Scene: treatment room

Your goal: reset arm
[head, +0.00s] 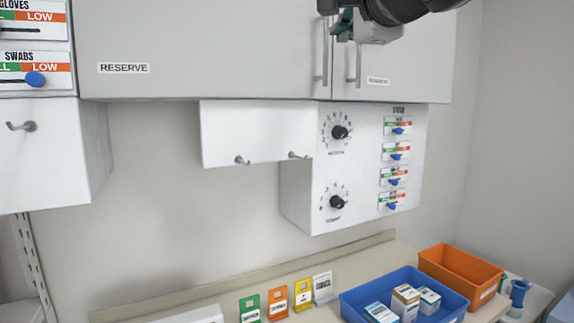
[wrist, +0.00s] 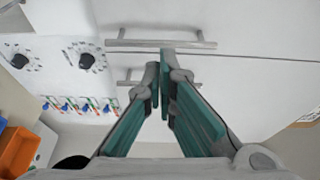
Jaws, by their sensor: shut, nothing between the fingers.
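My gripper (wrist: 160,72) shows in the wrist view with its teal-lined fingers together at the tips and nothing between them. It is in front of the cabinet doors, and the two door handles (wrist: 160,43) lie behind the fingertips in that view; I cannot tell the exact gap. In the head view, part of my gripper (head: 343,24) shows at the top, overlapping the top of the handles (head: 323,60). The cabinet doors (head: 200,50) look closed.
A panel with two dials (head: 339,132) and several blue sliders hangs below the cabinet. A white hook board (head: 255,130) is beside it. On the counter stand coloured cards (head: 278,304), a blue bin (head: 355,303) with boxes and an orange bin (head: 460,268). The space before the panel looks free.

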